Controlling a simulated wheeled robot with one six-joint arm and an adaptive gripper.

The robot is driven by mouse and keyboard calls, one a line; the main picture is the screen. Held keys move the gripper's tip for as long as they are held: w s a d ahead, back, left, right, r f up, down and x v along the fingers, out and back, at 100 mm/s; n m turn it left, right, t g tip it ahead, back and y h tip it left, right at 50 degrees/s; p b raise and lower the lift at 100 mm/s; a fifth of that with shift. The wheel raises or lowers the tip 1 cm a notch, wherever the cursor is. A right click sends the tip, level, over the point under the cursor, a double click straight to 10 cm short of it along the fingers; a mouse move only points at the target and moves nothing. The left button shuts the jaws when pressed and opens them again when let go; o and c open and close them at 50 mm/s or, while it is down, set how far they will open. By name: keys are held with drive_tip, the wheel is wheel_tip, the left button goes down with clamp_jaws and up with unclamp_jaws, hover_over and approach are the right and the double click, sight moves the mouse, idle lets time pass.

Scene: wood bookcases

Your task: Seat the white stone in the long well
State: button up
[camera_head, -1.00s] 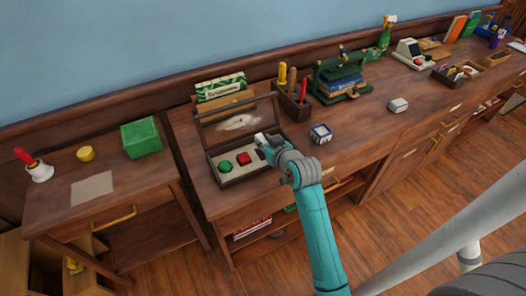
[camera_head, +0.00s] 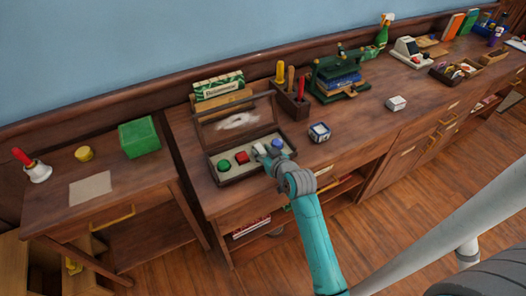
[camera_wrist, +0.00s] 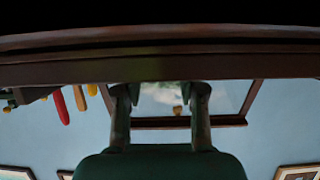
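The open case (camera_head: 232,177) stands on the desk with its lid (camera_head: 238,118) raised. A round green stone (camera_head: 223,165), a square red stone (camera_head: 242,157) and a round blue stone (camera_head: 278,144) sit in its tray. A small white piece (camera_head: 260,149), apparently the white stone, shows between red and blue, at my gripper (camera_head: 268,150). The long well is hidden under it. In the wrist view my gripper's two fingers (camera_wrist: 160,95) stand apart, their tips behind a dark wood edge. Whether they press on the stone is hidden.
Right of the case are a tool holder (camera_head: 293,104), a white-and-blue block (camera_head: 319,132) and a small white box (camera_head: 396,103). A green-and-white box (camera_head: 218,86) stands behind the lid. The desk front between the blocks is clear.

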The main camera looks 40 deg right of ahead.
drive_tip(key=shift+r, duration=0.1)
drive_tip(key=shift+s+r, duration=0.1)
drive_tip(key=v, duration=1.1)
drive_tip(key=shift+s+a+r, duration=0.1)
drive_tip(key=shift+s+r, duration=0.1)
drive_tip(key=shift+s, duration=0.15)
drive_tip(key=s+a+f, duration=0.3)
drive_tip(key=s+a, duration=0.3)
drive_tip(key=s+a+f, duration=0.3)
drive_tip(key=s+a, duration=0.3)
drive_tip(key=a, duration=0.1)
drive_tip(key=s+a+r+n+t+y, duration=0.1)
drive_tip(key=s+a+r+y, duration=0.1)
drive_tip(key=s, duration=0.6)
drive_tip(key=s+a+r+n+y, duration=0.2)
drive_tip(key=s+a+r, duration=0.2)
drive_tip(key=s, duration=0.5)
drive_tip(key=shift+a+t, duration=0.4)
drive_tip(key=shift+a, duration=0.35)
drive_tip(key=shift+s, duration=0.15)
